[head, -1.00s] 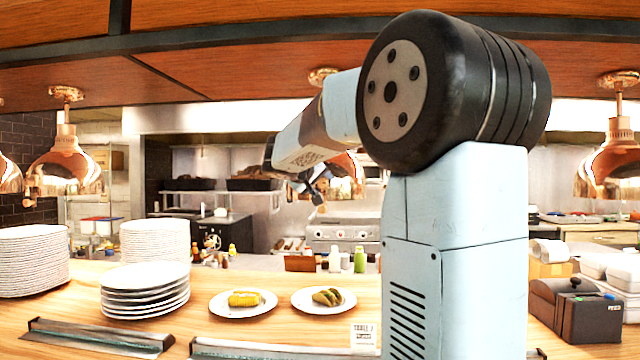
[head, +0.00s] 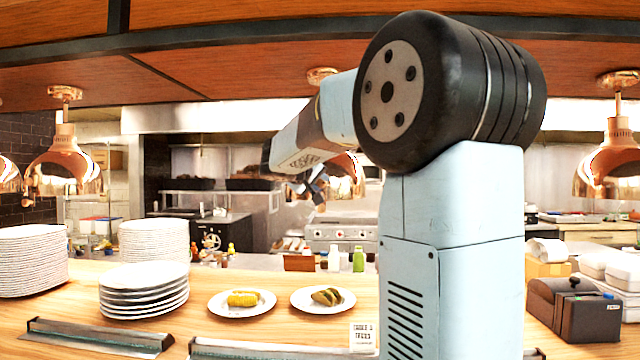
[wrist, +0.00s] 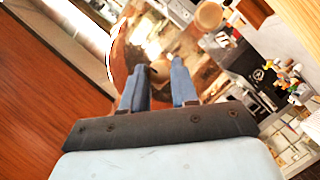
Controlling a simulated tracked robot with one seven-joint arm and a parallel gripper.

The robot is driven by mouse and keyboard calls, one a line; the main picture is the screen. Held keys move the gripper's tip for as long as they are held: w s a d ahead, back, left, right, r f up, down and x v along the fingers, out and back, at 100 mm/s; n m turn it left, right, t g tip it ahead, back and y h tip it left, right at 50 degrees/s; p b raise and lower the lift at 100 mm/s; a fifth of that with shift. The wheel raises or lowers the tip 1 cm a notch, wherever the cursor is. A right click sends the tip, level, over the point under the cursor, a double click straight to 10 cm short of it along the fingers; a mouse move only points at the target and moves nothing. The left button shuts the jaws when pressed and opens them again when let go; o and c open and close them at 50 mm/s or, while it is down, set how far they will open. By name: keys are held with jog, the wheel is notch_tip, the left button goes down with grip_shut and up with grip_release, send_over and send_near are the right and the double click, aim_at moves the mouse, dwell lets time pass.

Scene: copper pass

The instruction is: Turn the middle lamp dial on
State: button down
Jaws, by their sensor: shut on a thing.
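The middle copper lamp (head: 347,172) hangs behind my arm in the head view, mostly covered by it. Its shiny copper shade (wrist: 122,50) also shows in the wrist view. A small round dial (wrist: 160,70) sits between my fingers at the lamp's side. My gripper (wrist: 160,77) is shut on this dial, with one blue finger on each side. In the head view my gripper (head: 316,187) is small, tilted and just left of the lamp. The dial's setting cannot be read.
Other copper lamps hang at left (head: 64,165) and right (head: 610,160). Below, the wooden counter (head: 230,345) holds plate stacks (head: 145,290), a plate with corn (head: 243,302) and a plate with tacos (head: 323,299). A beam (head: 200,38) runs overhead.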

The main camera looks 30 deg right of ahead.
jog(key=n+h, duration=0.1)
jog(key=n, duration=0.2)
jog(key=shift+w+a+f+h, duration=0.15)
jog(key=shift+f+h, duration=0.1)
jog(key=shift+h, duration=0.15)
jog(key=n+h, duration=0.1)
jog(key=n, duration=0.3)
jog(key=shift+f+t+h, duration=0.15)
jog(key=shift+t+h, duration=0.25)
jog(key=n+t, duration=0.1)
jog(key=n, duration=0.4)
jog(key=shift+f+t+h, duration=0.2)
jog(key=shift+t+h, duration=0.2)
jog(key=shift+f+n+t, duration=0.1)
jog(key=shift+n+t, duration=0.8)
jog(key=shift+n, duration=1.4)
jog(key=c, duration=0.9)
grip_release()
jog(key=shift+o, duration=0.2)
jog(key=shift+s, duration=0.2)
jog(key=v, duration=1.3)
jog(key=shift+s+f, duration=0.25)
jog(key=shift+f, duration=0.05)
